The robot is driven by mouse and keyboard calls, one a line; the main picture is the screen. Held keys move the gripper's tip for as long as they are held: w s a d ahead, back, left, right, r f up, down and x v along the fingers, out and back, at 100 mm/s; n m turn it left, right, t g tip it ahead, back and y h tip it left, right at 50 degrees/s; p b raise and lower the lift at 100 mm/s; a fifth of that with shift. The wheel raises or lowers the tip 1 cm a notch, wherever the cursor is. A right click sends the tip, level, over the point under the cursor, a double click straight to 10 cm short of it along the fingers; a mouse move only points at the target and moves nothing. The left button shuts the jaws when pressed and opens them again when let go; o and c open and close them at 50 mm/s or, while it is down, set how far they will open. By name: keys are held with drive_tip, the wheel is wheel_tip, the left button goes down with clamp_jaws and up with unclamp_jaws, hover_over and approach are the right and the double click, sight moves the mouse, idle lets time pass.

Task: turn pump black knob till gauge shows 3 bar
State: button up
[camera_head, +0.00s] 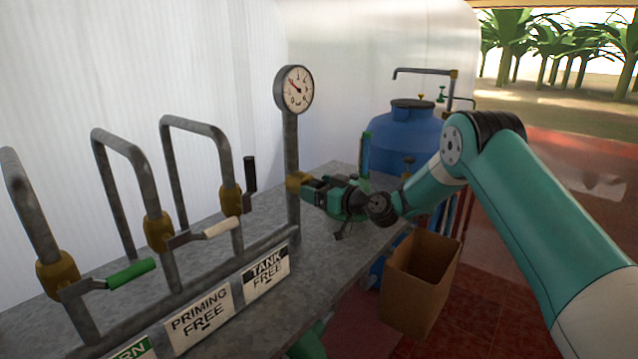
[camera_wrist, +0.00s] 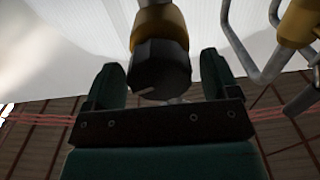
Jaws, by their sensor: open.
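My open gripper (camera_wrist: 163,82) has one green finger on each side of the knob. Contact cannot be told. In the head view my gripper hides the knob.
Pipes to the left carry valves with a green handle (camera_head: 131,273), a cream handle (camera_head: 219,228) and a black handle (camera_head: 250,174). Signs (camera_head: 198,315) line the bench front. A cardboard box (camera_head: 421,281) and a blue tank (camera_head: 408,137) stand to the right.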

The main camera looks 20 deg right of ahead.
drive_tip(key=shift+w+a, duration=0.1)
drive_tip(key=shift+w, duration=0.05)
drive_tip(key=shift+c, duration=0.2)
drive_tip(key=c, duration=0.8)
drive_tip(key=shift+c, duration=0.2)
drive_tip(key=shift+f+m+b, duration=0.1)
drive_tip(key=shift+m+b, duration=0.2)
drive_tip(key=shift+m+b, duration=0.45)
drive_tip(key=shift+m, duration=0.05)
drive_tip(key=m, duration=0.1)
drive_tip(key=m+b, duration=0.1)
drive_tip(key=shift+d+m, duration=0.2)
drive_tip(key=shift+m, duration=0.1)
drive_tip(key=m+b, duration=0.1)
drive_tip(key=m, duration=0.5)
drive_tip(key=shift+w+d+b, duration=0.1)
drive_tip(key=shift+w+b, duration=0.05)
drive_tip(key=shift+b, duration=0.15)
drive_tip(key=shift+m, duration=0.3)
